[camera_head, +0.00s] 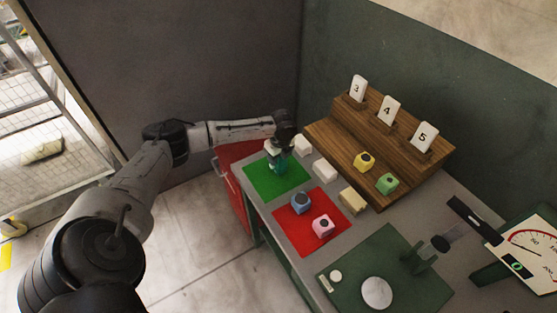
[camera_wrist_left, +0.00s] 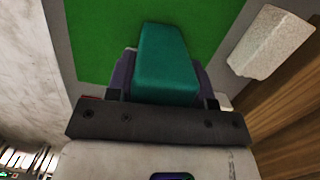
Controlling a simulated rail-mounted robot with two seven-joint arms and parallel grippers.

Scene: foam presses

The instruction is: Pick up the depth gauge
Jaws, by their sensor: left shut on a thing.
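My left gripper (camera_head: 277,148) is above the green mat at the far left end of the bench, fingers pointing down. It is shut on a teal, tapered piece, which shows in the left wrist view (camera_wrist_left: 165,58) between the dark fingers over the green mat (camera_wrist_left: 105,25). I cannot tell for sure whether this piece is the depth gauge, or whether it touches the mat. A white dial panel (camera_head: 531,247) with a red-and-black scale stands at the right edge, partly cut off. My right gripper does not show.
A red mat (camera_head: 292,239) holds a blue cube (camera_head: 300,203) and a pink cube (camera_head: 323,226). Pale blocks, one (camera_head: 325,170), lie beside the mats. A wooden stepped rack (camera_head: 330,129) holds cards and cubes. A dark green plate (camera_head: 350,262) carries a grey disc (camera_head: 377,292).

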